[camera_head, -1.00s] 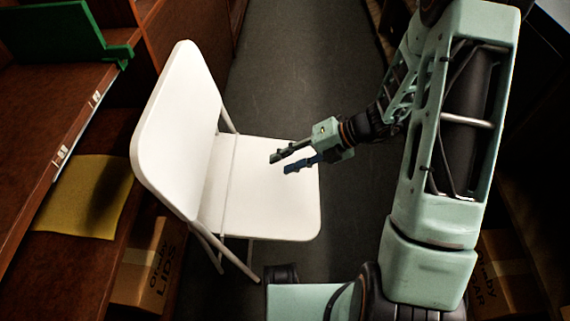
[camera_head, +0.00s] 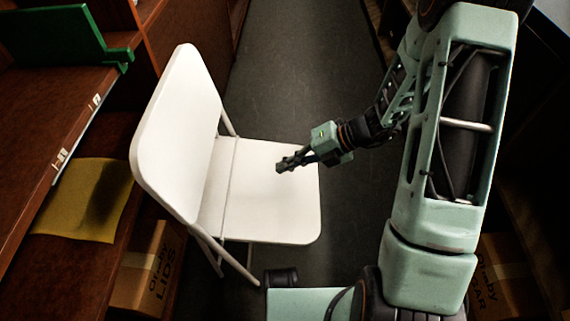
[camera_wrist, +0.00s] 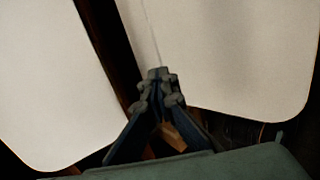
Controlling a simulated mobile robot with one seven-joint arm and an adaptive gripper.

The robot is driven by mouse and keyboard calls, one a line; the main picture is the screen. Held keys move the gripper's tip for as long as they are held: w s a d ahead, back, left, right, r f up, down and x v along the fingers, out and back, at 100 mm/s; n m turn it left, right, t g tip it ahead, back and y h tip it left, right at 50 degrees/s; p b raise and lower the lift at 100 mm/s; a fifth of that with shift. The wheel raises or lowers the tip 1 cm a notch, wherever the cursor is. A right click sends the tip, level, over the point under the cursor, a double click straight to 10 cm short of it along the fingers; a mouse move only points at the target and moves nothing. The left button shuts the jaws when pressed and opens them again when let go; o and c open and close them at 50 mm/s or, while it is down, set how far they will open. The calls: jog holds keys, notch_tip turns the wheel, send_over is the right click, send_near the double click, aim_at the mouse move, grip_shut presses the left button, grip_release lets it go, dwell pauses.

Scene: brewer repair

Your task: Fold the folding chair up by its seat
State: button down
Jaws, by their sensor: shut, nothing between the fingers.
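The white folding chair (camera_head: 180,125) stands unfolded on the floor, its backrest on the left and its flat seat (camera_head: 265,205) on the right. My gripper (camera_head: 279,167) is shut and empty. In the head view it overlaps the far right part of the seat; I cannot tell its exact height or whether it touches. In the wrist view the shut fingertips (camera_wrist: 159,74) show in front of white chair panels: the seat (camera_wrist: 235,50) is at the right and another white panel (camera_wrist: 50,85) is at the left, with a dark gap between them.
Brown wooden shelving with a yellow sheet (camera_head: 85,200) and a green object (camera_head: 60,35) runs along the left. A cardboard box (camera_head: 148,270) sits low beside the chair, another (camera_head: 500,275) at the lower right. Dark floor (camera_head: 290,75) is clear behind the chair.

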jog(key=c, duration=2.7)
grip_release()
jog(key=shift+c, duration=0.2)
jog(key=o, duration=0.9)
jog(key=shift+o, duration=0.2)
jog(key=v, duration=1.2)
